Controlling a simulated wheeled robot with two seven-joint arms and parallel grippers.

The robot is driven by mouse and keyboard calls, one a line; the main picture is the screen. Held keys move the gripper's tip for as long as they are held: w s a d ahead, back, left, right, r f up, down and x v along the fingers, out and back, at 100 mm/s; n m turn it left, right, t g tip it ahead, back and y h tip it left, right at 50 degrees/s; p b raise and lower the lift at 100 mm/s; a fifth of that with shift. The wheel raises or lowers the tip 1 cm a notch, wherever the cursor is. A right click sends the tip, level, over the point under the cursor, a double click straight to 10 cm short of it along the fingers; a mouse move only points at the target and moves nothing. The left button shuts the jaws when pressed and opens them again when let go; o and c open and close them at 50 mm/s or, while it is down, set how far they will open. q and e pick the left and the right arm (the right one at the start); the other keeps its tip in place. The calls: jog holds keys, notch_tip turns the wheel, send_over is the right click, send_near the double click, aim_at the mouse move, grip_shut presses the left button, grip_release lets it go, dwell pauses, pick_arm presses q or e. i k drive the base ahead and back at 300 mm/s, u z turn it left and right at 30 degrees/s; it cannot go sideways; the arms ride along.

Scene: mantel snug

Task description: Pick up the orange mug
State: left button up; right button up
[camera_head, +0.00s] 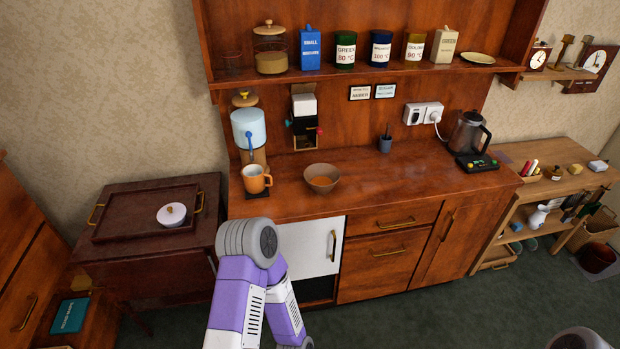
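The orange mug (254,180) stands upright on a small dark mat (258,194) near the left front edge of the wooden counter (400,185). It is just in front of a dispenser (249,130) with a light blue tank. No gripper shows in the head view. A purple and grey bent part of my arm is at the bottom centre, below the mug in the picture and apart from it. A grey part of mine shows at the bottom right edge. Both gripper ends are out of view, so I cannot see whether they hold anything.
A brown bowl (322,178) stands right of the mug. A kettle (468,133) is at the counter's right. The counter between bowl and kettle is mostly clear.

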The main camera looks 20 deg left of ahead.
aim_at(253, 174)
jog(key=z, duration=0.35)
jog(key=i, duration=1.05)
jog(key=u, duration=1.6)
